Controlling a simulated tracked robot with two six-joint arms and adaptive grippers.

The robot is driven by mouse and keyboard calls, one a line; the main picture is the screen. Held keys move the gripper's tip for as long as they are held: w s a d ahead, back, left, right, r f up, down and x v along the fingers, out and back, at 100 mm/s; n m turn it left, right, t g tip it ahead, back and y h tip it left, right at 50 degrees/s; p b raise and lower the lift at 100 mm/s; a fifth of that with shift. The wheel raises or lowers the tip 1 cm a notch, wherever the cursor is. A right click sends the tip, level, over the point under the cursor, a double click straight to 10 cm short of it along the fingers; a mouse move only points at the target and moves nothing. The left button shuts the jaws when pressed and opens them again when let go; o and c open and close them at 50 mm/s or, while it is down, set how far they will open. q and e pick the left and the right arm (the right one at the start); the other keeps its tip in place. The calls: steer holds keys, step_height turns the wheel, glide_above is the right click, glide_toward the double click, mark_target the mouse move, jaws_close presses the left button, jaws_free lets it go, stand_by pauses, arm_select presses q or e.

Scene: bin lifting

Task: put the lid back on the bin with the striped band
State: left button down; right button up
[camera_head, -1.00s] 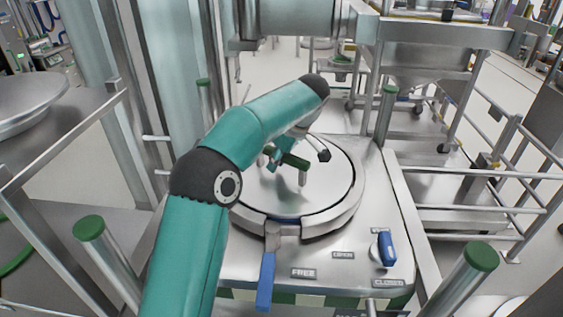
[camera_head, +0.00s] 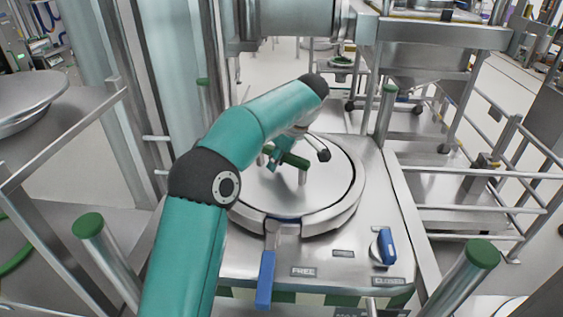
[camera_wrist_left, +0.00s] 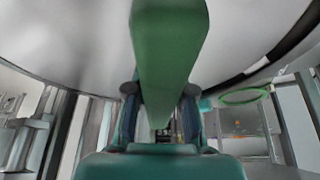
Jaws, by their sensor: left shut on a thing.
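The bin (camera_head: 250,262) stands in front of me, with a green-and-white striped band (camera_head: 318,299) along its front. A round steel lid (camera_head: 325,190) lies over its round opening, inside the clamp ring (camera_head: 325,223). The lid's green handle (camera_head: 292,158) stands up near its middle. My left gripper (camera_head: 276,158) is shut on this handle; in the left wrist view the green handle (camera_wrist_left: 168,60) runs between the fingers. I cannot tell whether the lid is fully seated. The right gripper is not in view.
A blue clamp lever (camera_head: 266,280) hangs at the ring's front. A blue knob (camera_head: 386,246) sits at the right by small labels. Green-capped posts (camera_head: 481,255) rise at the corners. Steel rails (camera_head: 470,175) stand at the right, and a steel bowl (camera_head: 25,105) at the left.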

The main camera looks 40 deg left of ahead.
arm_select(q)
steer(key=shift+f, duration=0.65)
steer(key=c, duration=1.4)
jaws_free()
steer(key=o, duration=0.5)
steer(key=shift+w+a, duration=0.15)
steer(key=shift+r, duration=0.1)
steer(key=shift+d+r, duration=0.3)
steer(key=shift+v, duration=3.35)
